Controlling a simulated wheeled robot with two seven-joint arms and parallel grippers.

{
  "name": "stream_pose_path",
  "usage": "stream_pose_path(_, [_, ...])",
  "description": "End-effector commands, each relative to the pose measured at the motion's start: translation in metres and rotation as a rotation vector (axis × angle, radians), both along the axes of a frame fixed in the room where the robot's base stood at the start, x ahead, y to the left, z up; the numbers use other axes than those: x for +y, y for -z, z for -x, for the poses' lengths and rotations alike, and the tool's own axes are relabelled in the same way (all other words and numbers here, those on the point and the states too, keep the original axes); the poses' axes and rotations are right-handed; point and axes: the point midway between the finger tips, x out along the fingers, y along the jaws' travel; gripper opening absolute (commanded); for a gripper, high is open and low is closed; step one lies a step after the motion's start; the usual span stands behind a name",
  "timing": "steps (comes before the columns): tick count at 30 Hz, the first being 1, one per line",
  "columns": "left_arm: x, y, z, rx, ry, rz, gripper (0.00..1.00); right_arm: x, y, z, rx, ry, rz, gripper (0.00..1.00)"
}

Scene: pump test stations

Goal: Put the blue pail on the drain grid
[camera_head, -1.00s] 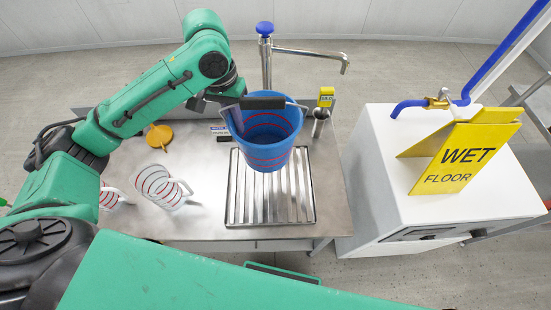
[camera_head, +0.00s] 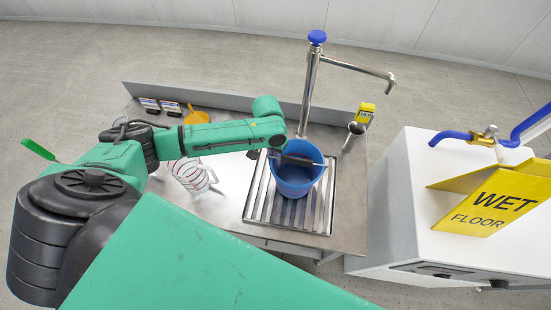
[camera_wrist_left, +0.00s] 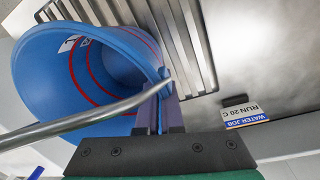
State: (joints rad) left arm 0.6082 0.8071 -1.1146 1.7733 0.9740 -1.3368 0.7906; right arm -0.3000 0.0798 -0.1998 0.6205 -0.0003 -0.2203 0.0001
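The blue pail (camera_head: 297,179) with red rings inside is upright over the middle of the slatted metal drain grid (camera_head: 257,201). I cannot tell whether its base touches the slats. My left gripper (camera_head: 287,156) is at the pail's rim, on its left and far side. In the left wrist view the fingers (camera_wrist_left: 158,108) close on the rim of the pail (camera_wrist_left: 45,75), with the metal bail handle crossing in front. The grid also shows there behind the pail (camera_wrist_left: 185,40). My right gripper is not in view.
A tall tap (camera_head: 309,85) with a blue knob stands behind the grid, its spout reaching right. A clear striped jug (camera_head: 192,176) stands left of the grid, near my left arm. A white cabinet (camera_head: 400,210) with a yellow wet-floor sign (camera_head: 492,200) stands to the right.

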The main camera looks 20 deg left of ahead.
Motion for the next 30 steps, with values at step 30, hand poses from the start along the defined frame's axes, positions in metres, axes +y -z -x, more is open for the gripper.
stream_pose_path(30, [0.005,-0.04,-0.002,-0.005,0.0,0.002,0.33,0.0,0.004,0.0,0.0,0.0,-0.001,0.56])
